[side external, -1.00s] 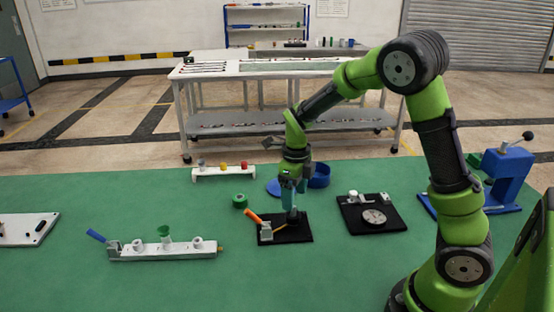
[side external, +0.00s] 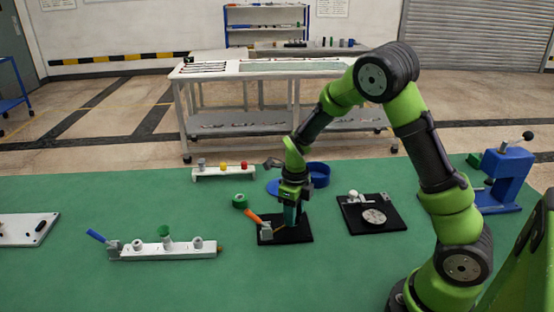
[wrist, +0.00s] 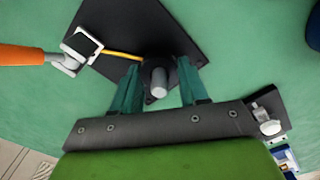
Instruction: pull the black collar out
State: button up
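A black base plate (side external: 301,233) lies on the green table and carries a lever clamp with an orange handle (side external: 254,217). In the wrist view, a dark round part, apparently the black collar (wrist: 154,66), stands on the plate with a grey pin (wrist: 158,82) projecting from it. My gripper (side external: 290,222) is low over the plate, pointing down. Its teal fingers are apart, one on each side of the collar and pin, with visible gaps (wrist: 159,64). In the side view the fingers hide the collar. A thin yellow strip (wrist: 121,55) runs from the clamp toward the collar.
A black plate with a grey disc (side external: 374,217) is to the right. A white fixture with a blue lever (side external: 160,250) is at left. A green ring (side external: 239,201), blue round containers (side external: 318,175) and a white rack (side external: 222,173) lie behind. The front table is clear.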

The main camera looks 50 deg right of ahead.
jog(key=c, duration=0.7)
jog(key=shift+o, duration=0.2)
jog(key=shift+r, duration=0.15)
jog(key=shift+r, duration=3.1)
jog(key=shift+r, duration=1.75)
